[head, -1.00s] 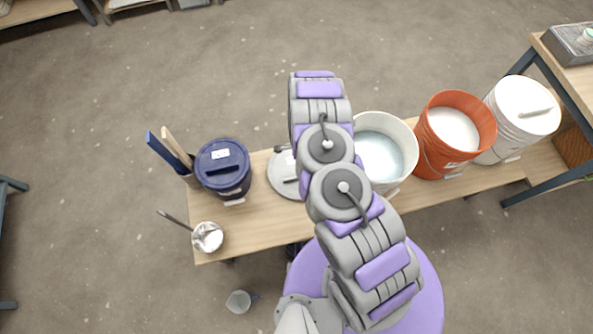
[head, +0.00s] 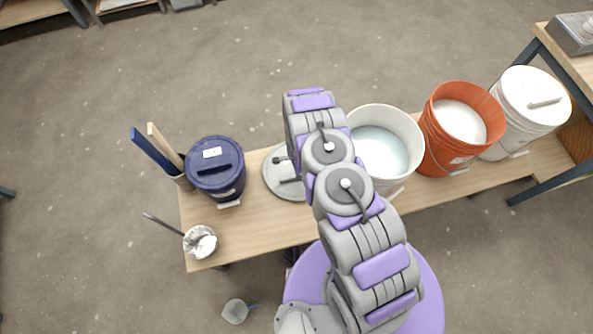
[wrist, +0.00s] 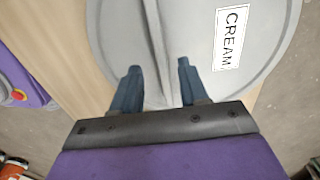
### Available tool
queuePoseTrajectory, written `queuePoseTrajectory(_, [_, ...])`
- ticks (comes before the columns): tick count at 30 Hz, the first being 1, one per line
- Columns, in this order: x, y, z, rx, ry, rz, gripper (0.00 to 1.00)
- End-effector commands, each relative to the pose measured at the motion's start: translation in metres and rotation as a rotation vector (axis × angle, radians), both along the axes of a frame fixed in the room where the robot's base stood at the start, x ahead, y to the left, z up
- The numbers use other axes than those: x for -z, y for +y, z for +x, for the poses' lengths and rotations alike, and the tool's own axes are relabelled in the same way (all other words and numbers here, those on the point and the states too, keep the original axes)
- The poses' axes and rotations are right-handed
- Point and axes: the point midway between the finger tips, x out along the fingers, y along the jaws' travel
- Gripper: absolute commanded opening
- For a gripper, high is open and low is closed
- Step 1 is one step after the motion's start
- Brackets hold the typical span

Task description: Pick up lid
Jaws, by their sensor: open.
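The lid is a round grey disc with a straight raised handle bar and a white label reading CREAM. It lies on the wooden bench and fills much of the wrist view (wrist: 110,40). In the head view the lid (head: 271,180) is partly hidden behind my arm. My gripper (wrist: 158,82) is open over the lid, with one dark finger on each side of the handle bar (wrist: 155,45). A gap shows between the bar and each finger. How high the fingertips are above the lid I cannot tell.
A dark blue lidded bucket (head: 216,170) stands left of the lid. Right of my arm are an open white bucket (head: 408,128) with pale glaze, an orange bucket (head: 437,150), and a white lidded bucket (head: 535,95). A small cup (head: 192,246) sits at the bench's front left.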

Motion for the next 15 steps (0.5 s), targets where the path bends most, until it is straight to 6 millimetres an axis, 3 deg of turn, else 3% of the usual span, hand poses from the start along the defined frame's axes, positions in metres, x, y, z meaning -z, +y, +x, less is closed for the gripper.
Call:
queuePoseTrajectory(6, [0.035, -0.002, 0.003, -0.002, 0.000, -0.001, 0.44])
queuePoseTrajectory(15, [0.039, 0.000, 0.003, -0.001, 0.000, 0.000, 0.44])
